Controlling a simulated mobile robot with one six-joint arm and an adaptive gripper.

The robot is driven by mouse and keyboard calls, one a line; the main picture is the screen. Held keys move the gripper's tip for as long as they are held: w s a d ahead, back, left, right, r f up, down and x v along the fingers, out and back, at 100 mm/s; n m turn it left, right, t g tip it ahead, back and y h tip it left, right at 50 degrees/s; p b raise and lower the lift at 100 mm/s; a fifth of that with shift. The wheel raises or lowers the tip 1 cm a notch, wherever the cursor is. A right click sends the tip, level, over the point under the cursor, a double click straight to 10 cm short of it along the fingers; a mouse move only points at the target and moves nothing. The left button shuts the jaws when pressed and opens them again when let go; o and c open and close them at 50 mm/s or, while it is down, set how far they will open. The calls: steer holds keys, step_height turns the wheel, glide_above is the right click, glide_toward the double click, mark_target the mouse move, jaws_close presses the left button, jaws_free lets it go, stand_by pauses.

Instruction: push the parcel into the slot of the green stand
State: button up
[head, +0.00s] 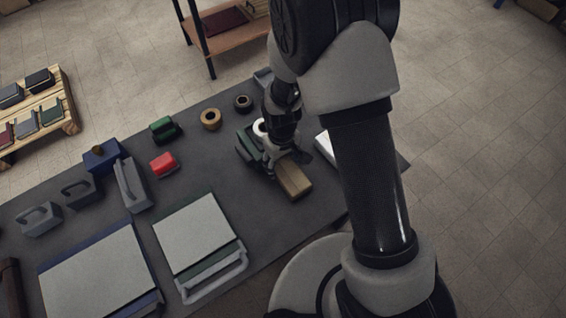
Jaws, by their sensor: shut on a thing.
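A brown box-shaped parcel (294,180) is on the right part of the dark table, angled toward the front. My gripper (278,160) is shut on its rear end. Whether the parcel touches the table is hard to tell. A dark green piece (246,147), which looks like the green stand, is just left of my gripper. It is partly hidden by the gripper, and its slot cannot be made out. The parcel's front end is clear of the green piece.
The dark table (100,190) also bears tape rolls (210,118), a red item (164,163), a small green item (164,129) and grey blocks with handles (133,185). Large flat boxes (195,233) lie at the front. A white item (325,147) is to the right of the parcel.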

steer(key=shift+w, duration=0.15)
steer(key=o, duration=1.4)
steer(key=shift+w+a+r, duration=0.1)
steer(key=shift+a, duration=0.05)
steer(key=shift+c, duration=0.2)
steer(key=shift+w, duration=0.1)
steer(key=shift+r, duration=0.15)
steer(key=shift+w+r, duration=0.1)
steer(key=shift+r, duration=0.3)
step_height(320, 180, up, 11)
steer(key=shift+s+f, duration=0.15)
steer(key=shift+s, duration=0.3)
